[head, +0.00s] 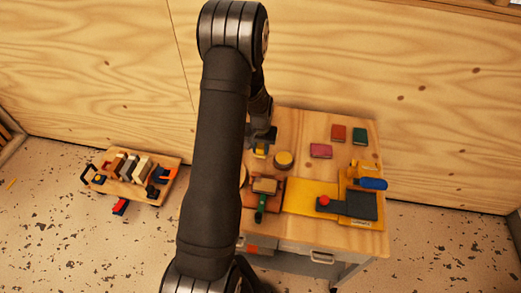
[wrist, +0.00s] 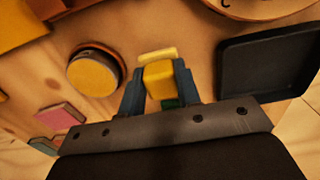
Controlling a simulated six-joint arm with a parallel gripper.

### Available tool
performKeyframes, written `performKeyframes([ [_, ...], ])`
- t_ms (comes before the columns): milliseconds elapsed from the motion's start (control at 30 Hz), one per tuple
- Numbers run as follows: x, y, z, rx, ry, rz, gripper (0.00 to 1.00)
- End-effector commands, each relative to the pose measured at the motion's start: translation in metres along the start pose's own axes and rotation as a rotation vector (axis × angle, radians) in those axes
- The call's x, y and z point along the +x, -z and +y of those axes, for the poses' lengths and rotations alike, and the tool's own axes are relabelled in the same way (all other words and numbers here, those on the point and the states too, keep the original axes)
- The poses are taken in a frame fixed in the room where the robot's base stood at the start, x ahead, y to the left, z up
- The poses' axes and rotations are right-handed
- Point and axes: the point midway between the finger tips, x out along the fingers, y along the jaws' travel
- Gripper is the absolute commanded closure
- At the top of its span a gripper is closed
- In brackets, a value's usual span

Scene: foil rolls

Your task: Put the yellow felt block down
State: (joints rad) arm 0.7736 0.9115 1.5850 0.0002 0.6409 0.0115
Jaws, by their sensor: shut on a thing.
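The yellow felt block (wrist: 158,80) is between the two fingers of my gripper (wrist: 158,88) in the wrist view. My gripper is shut on it. In the head view the yellow felt block (head: 261,150) shows small below my gripper (head: 262,142), over the back left part of the table (head: 300,125). A thin pale yellow strip (wrist: 157,54) lies just beyond the block in the wrist view. I cannot tell whether the block touches the tabletop.
A round yellow-topped piece (wrist: 95,72) stands left of my gripper, with a pink block (wrist: 62,115) farther left. A black tray (wrist: 265,65) is close on the right. Red (head: 338,132) and green (head: 360,135) blocks lie at the back right. A yellow mat (head: 300,197) lies in front.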

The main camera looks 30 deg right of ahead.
Motion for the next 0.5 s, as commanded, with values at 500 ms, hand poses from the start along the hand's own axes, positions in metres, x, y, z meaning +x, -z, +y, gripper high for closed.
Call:
performKeyframes([
  [500,0.0156,0.0000,0.0003,0.000,0.000,0.001,0.62],
])
